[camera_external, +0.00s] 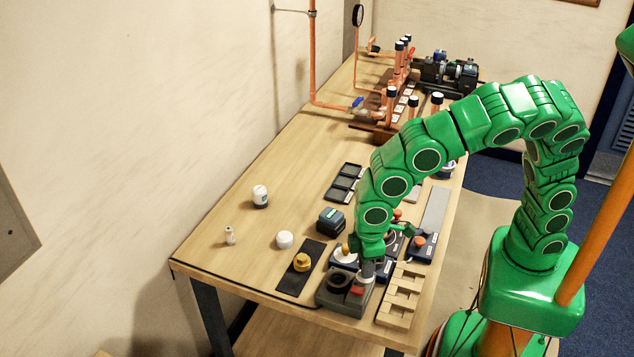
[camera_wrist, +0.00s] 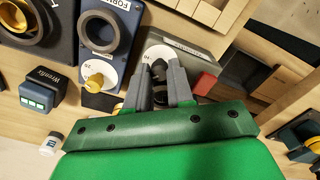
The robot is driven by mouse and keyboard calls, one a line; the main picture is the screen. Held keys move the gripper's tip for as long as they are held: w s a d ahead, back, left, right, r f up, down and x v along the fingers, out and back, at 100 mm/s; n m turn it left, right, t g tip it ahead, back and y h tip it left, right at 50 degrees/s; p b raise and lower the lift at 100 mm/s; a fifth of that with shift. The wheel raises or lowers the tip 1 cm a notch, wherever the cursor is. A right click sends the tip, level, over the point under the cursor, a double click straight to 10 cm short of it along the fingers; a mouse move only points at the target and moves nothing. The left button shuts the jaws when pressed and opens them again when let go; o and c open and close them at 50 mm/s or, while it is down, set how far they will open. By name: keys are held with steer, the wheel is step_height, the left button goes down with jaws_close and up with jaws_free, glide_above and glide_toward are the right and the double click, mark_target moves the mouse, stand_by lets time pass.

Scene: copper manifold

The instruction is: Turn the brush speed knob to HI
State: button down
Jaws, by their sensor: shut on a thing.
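My gripper (camera_wrist: 162,72) points down at the grey machine (camera_wrist: 195,50) and is shut on the small dark brush speed knob (camera_wrist: 159,71). A pale dial face (camera_wrist: 157,55) with small lettering shows just past the fingertips. The fingers hide most of the knob, so I cannot tell where its pointer stands. In the external view my gripper (camera_external: 367,268) is over the back right part of the grey machine (camera_external: 331,301), near the table's front edge. The machine has a dark round opening and a red part (camera_external: 357,291).
A blue box with a yellow knob (camera_wrist: 95,81) on a white dial sits close beside my gripper. A wooden slotted block (camera_external: 397,299) lies right of the machine, and a black mat with a yellow part (camera_external: 302,262) lies left.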

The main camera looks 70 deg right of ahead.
steer(key=m, duration=0.3)
steer(key=shift+m, duration=2.2)
steer(key=c, duration=1)
jaws_free()
step_height(320, 180, up, 8)
steer(key=shift+f, duration=0.1)
